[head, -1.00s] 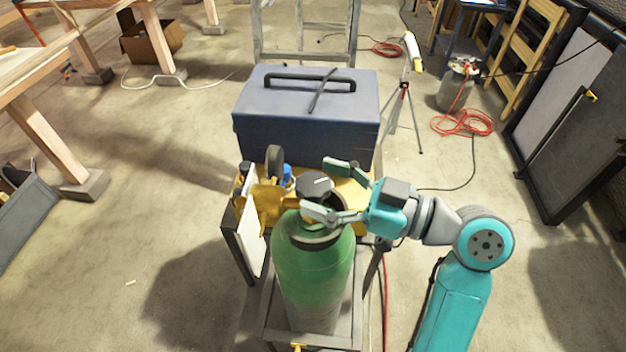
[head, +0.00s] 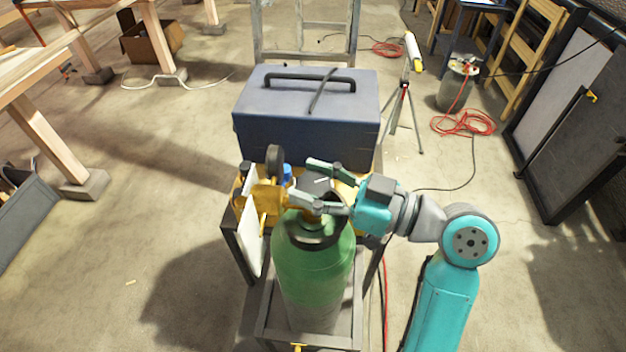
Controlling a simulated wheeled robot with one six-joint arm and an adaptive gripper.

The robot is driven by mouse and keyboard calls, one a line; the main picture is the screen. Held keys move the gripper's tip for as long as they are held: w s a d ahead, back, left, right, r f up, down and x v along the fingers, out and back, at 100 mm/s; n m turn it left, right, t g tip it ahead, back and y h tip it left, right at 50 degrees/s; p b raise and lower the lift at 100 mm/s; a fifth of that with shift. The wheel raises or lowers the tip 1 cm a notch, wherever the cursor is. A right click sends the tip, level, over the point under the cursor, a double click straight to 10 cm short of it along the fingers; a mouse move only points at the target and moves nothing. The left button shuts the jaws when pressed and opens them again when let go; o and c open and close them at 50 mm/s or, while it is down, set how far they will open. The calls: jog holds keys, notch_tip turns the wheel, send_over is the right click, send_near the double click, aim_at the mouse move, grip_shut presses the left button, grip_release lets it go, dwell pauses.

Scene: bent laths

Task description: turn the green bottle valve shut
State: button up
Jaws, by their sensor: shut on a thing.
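The green bottle (head: 313,268) stands upright in a dark metal cart frame in the middle of the head view. Its dark round valve knob (head: 316,184), with a white mark on top, sits above the bottle's collar. My gripper (head: 314,183) comes in from the right and is shut on the valve knob, one finger on the far side and one on the near side. The fingers hide part of the knob's rim and the valve body below it.
A yellow fitting (head: 268,194) with a dark gauge sits close left of the knob. A large blue toolbox (head: 306,115) stands just behind. A white panel (head: 251,225) hangs at the cart's left side.

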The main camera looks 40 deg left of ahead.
aim_at(324, 195)
jog(key=shift+t, duration=0.3)
jog(key=m+t, duration=0.4)
jog(key=t, duration=0.1)
jog(key=shift+s+t+y, duration=0.1)
jog(key=shift+t+y, duration=0.2)
jog(key=shift+m+t, duration=0.8)
jog(key=shift+t, duration=0.7)
jog(key=o, duration=1.2)
jog(key=shift+d, duration=0.1)
jog(key=v, duration=0.7)
jog(key=shift+d+r, duration=0.15)
